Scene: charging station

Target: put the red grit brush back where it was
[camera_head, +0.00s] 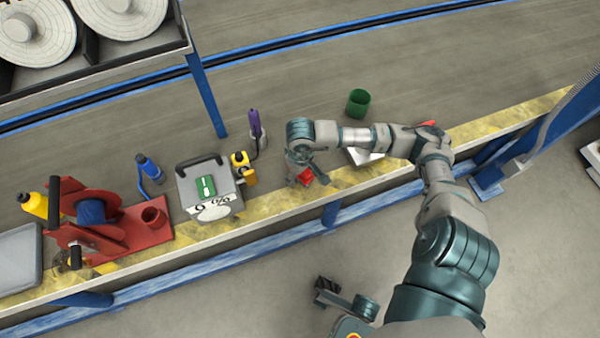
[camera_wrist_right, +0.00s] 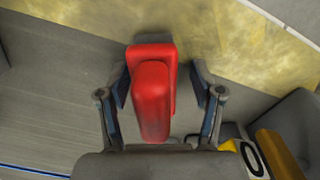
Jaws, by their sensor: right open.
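The red grit brush (camera_wrist_right: 152,95) shows in the right wrist view between the fingers of my right gripper (camera_wrist_right: 160,85). The fingers are open on both sides of it, with a visible gap at the right finger. In the head view a small part of the brush (camera_head: 305,177) shows at the bench's front, under the right gripper (camera_head: 306,172), which hides the rest. I cannot tell whether the brush touches the bench. A dark part of mine low in the head view looks like my left gripper (camera_head: 328,288); its fingers are unclear.
A grey box (camera_head: 226,190) with a green item (camera_head: 206,187) on top stands left of the right gripper. Yellow bottles (camera_head: 242,168) and a purple tool (camera_head: 255,125) are near it. A green cup (camera_head: 358,103) stands behind my forearm. A pale object (camera_head: 364,156) is partly under the arm.

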